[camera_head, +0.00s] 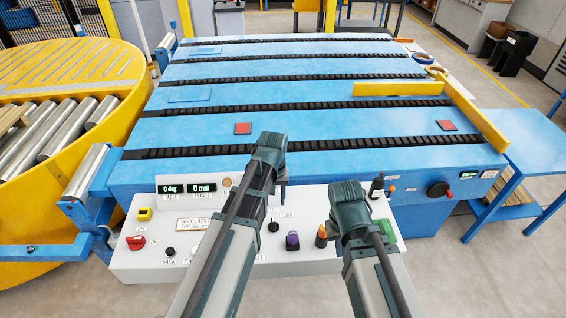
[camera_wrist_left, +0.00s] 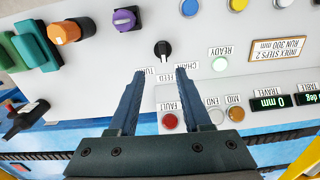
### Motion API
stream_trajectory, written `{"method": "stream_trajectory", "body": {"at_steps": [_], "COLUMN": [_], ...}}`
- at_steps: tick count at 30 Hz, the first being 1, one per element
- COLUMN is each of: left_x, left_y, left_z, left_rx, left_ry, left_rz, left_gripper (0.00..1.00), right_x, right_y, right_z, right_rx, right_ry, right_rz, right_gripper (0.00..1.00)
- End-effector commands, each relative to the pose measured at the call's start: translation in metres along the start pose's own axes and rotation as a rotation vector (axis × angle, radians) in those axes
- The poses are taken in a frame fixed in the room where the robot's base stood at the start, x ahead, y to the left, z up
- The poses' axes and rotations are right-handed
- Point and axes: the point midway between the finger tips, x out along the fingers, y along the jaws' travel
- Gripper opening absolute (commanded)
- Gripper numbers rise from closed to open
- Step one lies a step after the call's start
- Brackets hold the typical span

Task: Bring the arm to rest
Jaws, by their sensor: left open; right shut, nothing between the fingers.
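My left gripper (camera_head: 283,182) hangs over the white control panel (camera_head: 200,255), pointing down. In the left wrist view its two fingers (camera_wrist_left: 157,78) are apart with nothing between them. A black selector knob (camera_wrist_left: 163,48), labelled chain and turn, lies just beyond the fingertips, apart from them as far as I can tell. My right arm ends in a dark wrist (camera_head: 350,205) over the right part of the panel. Its fingers are hidden under the wrist, and I see nothing held there.
The panel carries a purple knob (camera_head: 292,240), an orange knob (camera_head: 321,236), a red switch (camera_head: 135,242) and a green button (camera_head: 386,230). Behind it stands the blue chain conveyor (camera_head: 300,128) with a yellow guide (camera_head: 400,88). A yellow turntable (camera_head: 110,60) is at left.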

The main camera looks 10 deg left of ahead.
Motion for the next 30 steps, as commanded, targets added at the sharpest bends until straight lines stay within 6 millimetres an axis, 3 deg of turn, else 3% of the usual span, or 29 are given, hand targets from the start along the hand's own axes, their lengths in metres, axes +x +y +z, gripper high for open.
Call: {"method": "stream_trajectory", "body": {"at_steps": [6,9,12,16,30], "left_x": [0.015,0.019,0.021,0.021,0.02], "left_y": [0.041,0.052,0.057,0.06,0.06], "left_z": [0.093,0.125,0.146,0.155,0.153], "left_rx": [0.311,0.439,0.525,0.571,0.571], "left_ry": [-0.014,-0.019,-0.023,-0.026,-0.026], "left_rz": [-0.054,-0.077,-0.094,-0.103,-0.103], "left_gripper": [0.49,0.49,0.49,0.49,0.49], "right_x": [0.015,0.019,0.022,0.022,0.022], "right_y": [-0.001,-0.002,-0.002,-0.002,-0.002], "right_z": [-0.001,-0.001,-0.001,-0.001,-0.001], "right_rx": [0.001,0.001,0.001,0.001,0.001], "right_ry": [0.0,0.0,0.0,0.0,0.0], "right_rz": [0.0,0.0,0.0,0.0,0.0], "right_gripper": [0.0,0.0,0.0,0.0,0.0]}}
